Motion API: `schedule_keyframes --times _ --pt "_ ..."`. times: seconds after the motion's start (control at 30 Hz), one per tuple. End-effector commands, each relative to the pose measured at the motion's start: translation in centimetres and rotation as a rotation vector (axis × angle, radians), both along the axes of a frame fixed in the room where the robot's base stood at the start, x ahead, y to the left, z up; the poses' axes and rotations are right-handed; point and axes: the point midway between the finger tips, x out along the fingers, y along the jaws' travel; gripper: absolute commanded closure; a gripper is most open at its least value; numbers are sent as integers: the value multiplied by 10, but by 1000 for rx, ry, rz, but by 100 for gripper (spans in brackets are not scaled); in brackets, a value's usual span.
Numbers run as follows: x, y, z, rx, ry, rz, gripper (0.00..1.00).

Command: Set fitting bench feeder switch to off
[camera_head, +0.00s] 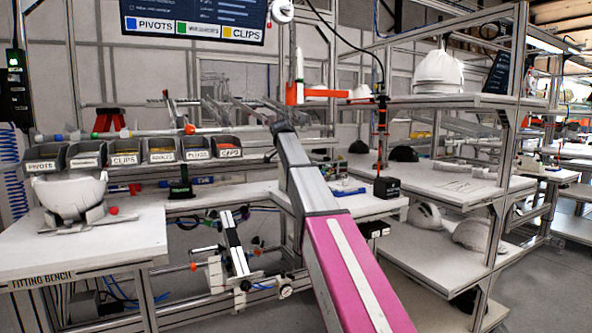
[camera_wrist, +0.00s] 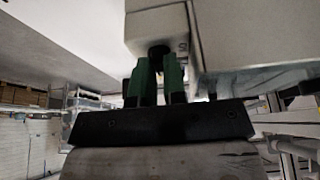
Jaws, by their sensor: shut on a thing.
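My gripper (camera_wrist: 158,72) shows in the wrist view, with a green-sided finger on each side. It is shut on a small dark part (camera_wrist: 158,51), apparently a switch knob, at the lower end of a pale box (camera_wrist: 155,22). The box bears a partly visible letter S. The knob's setting cannot be read. In the head view the fitting bench (camera_head: 85,248) stands at the left with its name on the front edge. I cannot make out my gripper or the held part there.
A white helmet shell (camera_head: 72,195) sits in a fixture on the bench. Labelled grey bins (camera_head: 125,157) line the back. A small black device (camera_head: 180,186) stands on the bench's right part. Shelves (camera_head: 455,190) with helmet shells stand at the right.

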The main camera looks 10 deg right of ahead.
Motion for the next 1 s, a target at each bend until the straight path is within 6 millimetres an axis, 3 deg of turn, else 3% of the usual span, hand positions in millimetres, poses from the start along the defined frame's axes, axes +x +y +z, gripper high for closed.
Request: schedule_keyframes --times 0.1,0.13,0.2,0.57,1.0 --pt "0 0 0 1 0 -2 100" --pt "0 0 0 1 0 -2 82" --pt "0 0 0 1 0 -1 63" --pt "0 2 5 0 -1 0 63" --pt "-8 29 74 0 -1 0 63"
